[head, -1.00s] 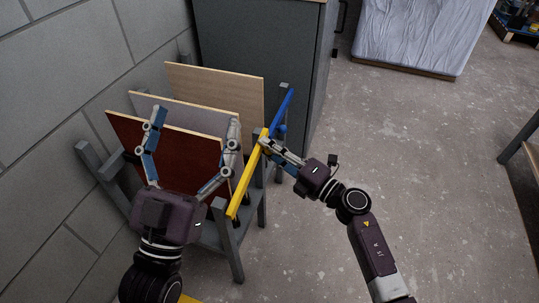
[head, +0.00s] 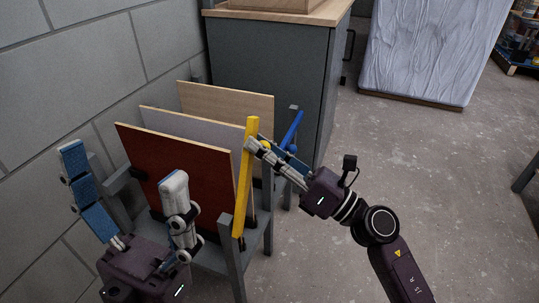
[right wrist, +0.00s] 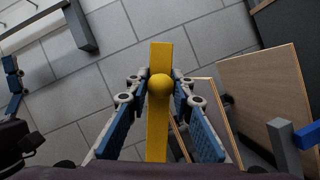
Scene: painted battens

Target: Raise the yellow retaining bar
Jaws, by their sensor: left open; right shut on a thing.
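The yellow retaining bar (head: 244,195) stands steeply, almost upright, at the front right of the grey rack (head: 229,250), its lower end near the rack's front post. My right gripper (head: 256,147) is shut on the bar's round yellow knob near its upper end. In the right wrist view the knob (right wrist: 160,87) sits between the two fingers, with the bar (right wrist: 158,135) running behind it. My left gripper (head: 123,165) is open and empty, in front of the dark red panel (head: 205,165), its fingers wide apart.
Behind the red panel stand a grey panel (head: 190,120) and a light wood panel (head: 235,103). A blue bar (head: 293,128) leans at the rack's back right. A grey cabinet (head: 265,65) stands behind, a block wall (head: 90,60) at left.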

